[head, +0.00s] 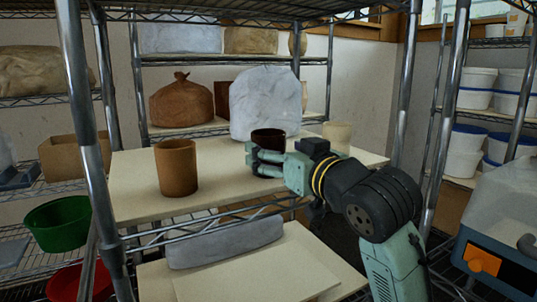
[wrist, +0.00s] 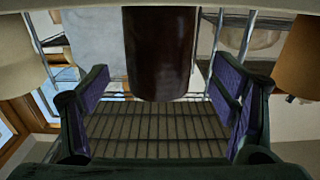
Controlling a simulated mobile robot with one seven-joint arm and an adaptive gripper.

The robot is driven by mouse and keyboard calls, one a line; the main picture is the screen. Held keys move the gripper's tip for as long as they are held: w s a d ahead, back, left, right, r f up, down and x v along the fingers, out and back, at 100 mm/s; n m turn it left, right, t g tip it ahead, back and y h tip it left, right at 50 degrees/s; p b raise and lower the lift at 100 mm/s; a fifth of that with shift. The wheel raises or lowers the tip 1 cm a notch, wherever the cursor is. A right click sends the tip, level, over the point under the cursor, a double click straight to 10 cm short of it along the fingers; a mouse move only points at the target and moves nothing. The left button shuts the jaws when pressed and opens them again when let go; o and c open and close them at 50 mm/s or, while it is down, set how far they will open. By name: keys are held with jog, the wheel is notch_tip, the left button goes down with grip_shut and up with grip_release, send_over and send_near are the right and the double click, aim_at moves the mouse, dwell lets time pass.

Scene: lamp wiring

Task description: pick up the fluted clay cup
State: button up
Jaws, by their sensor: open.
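Three cups stand upright on the pale board (head: 135,205). A dark brown cup (head: 268,138) is right at my gripper (head: 254,160), partly hidden behind its fingers. In the wrist view this dark cup (wrist: 160,50) hangs upside down in the picture, centred between the open fingers (wrist: 160,88), with a gap on each side. A tan clay cup (head: 176,168) stands at the left of the board, and a cream cup (head: 338,135) stands at the right behind my wrist. I cannot clearly make out fluting on any cup. My gripper is open and empty.
A plastic-wrapped pale block (head: 264,100) stands just behind the dark cup. A brown bag (head: 181,100) sits on the rack behind. A metal post (head: 82,130) rises at the front left. The board is clear between the tan cup and my gripper.

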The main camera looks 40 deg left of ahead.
aim_at(276, 147)
jog(key=x, duration=0.2)
jog(key=p+x, duration=0.1)
jog(key=x, duration=0.1)
jog(key=shift+w+a+r, duration=0.1)
jog(key=shift+r, duration=0.15)
jog(key=c, duration=1.5)
